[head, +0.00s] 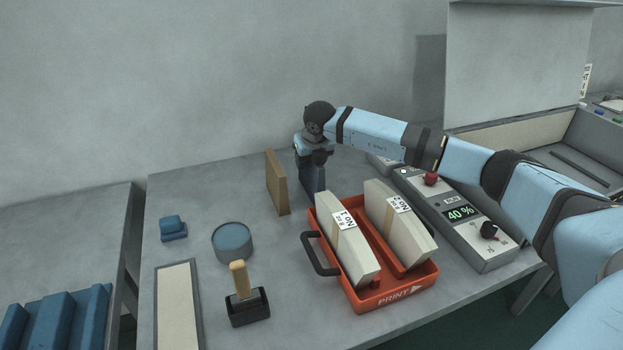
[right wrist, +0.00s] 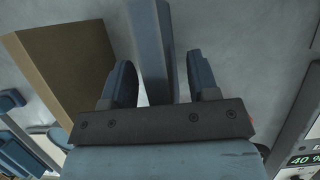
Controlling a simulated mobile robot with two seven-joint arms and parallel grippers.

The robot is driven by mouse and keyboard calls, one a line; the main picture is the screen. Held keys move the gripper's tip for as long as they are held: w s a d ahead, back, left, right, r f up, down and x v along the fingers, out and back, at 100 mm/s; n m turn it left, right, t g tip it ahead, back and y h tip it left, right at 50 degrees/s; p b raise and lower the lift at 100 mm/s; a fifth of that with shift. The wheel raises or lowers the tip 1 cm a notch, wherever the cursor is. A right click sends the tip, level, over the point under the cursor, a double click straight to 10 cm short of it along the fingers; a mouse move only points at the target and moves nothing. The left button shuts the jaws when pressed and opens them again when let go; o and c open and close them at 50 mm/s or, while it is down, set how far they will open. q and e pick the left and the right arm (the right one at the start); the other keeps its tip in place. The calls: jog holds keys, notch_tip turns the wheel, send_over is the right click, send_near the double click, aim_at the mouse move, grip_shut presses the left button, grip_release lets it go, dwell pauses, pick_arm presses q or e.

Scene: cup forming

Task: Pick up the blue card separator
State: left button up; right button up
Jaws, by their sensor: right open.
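The blue card separator (head: 313,182) is a narrow upright dark blue slab on the grey table, behind the orange tray's left end. My right gripper (head: 314,157) is over its top, pointing down, and hides its upper part. In the right wrist view the separator (right wrist: 152,45) lies between the two fingers of the right gripper (right wrist: 161,82). A gap shows on each side of it, so the fingers are open and do not appear to touch it. How far down the fingers reach is hard to tell. My left gripper is not in view.
A tan board (head: 277,182) stands close to the separator's left; it also shows in the right wrist view (right wrist: 75,65). The orange tray (head: 395,300) holds two paper-banded stacks. A control box (head: 480,240) reading 40 % is on the right. A blue tin (head: 232,242) sits front left.

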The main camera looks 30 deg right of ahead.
jog(key=shift+f, duration=0.15)
jog(key=shift+f, duration=0.1)
dwell(0.3)
grip_shut()
